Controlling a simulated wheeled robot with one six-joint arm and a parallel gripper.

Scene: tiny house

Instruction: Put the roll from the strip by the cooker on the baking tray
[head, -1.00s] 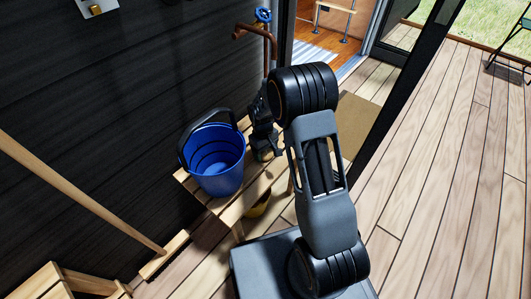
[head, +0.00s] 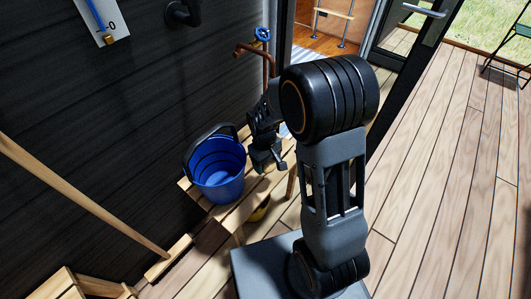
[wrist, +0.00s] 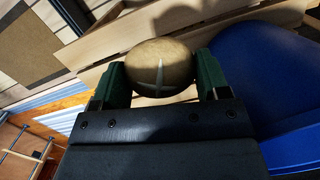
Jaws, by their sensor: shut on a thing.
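In the wrist view the roll sits between the two green fingertips. In the head view my gripper (head: 266,160) is beside the blue bucket, over the slatted wooden bench; I cannot make out the roll clearly there. No baking tray, cooker or strip shows in these views.
The blue bucket (head: 217,172) stands on the slatted bench (head: 232,214) against the dark wall. A copper tap (head: 256,49) rises behind it. A wooden pole (head: 80,196) leans at the left. The deck (head: 440,190) at the right is open, and a doorway stands at the back.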

